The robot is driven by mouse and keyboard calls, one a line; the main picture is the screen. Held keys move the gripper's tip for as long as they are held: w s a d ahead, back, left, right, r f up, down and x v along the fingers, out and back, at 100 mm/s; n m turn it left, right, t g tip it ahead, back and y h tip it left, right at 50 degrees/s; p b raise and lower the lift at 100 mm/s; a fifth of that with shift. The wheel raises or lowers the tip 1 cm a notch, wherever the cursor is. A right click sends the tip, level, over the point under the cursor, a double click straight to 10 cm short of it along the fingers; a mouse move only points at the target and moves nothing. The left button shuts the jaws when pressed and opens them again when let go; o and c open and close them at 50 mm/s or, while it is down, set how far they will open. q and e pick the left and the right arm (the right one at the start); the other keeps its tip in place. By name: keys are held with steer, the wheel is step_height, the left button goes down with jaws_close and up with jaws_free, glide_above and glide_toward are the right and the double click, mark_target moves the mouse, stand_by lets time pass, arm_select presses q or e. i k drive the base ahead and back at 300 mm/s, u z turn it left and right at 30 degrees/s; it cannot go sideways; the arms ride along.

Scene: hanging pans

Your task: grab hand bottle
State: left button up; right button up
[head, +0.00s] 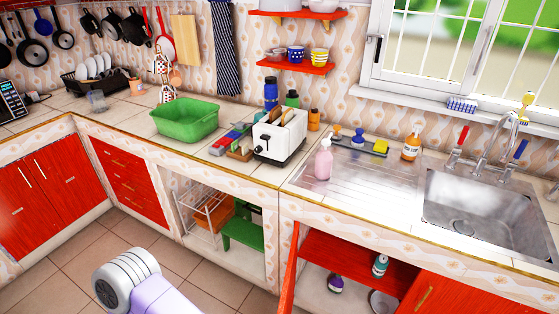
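A pink pump bottle (323,161) with a pale nozzle stands upright on the steel drainboard, left of the sink. An orange bottle (411,146) with a light label stands farther back, near the sink's left side. I cannot tell from the picture which of these is the hand bottle. Part of my own arm, white, grey and lilac, shows at the bottom left, over the floor and well short of the counter. Neither of my grippers shows in the view.
A white toaster (279,137) with bread stands left of the pink bottle. Behind it is a small rack (359,143) with a yellow sponge. The sink (482,205) and tap are to the right. Below, a red cabinet door (289,268) stands open. A green tub (186,121) sits farther left.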

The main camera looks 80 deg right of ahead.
mark_target(324, 159)
steer(key=i, duration=1.35)
steer(key=z, duration=3.1)
steer(key=i, duration=0.35)
steer(key=u, duration=0.1)
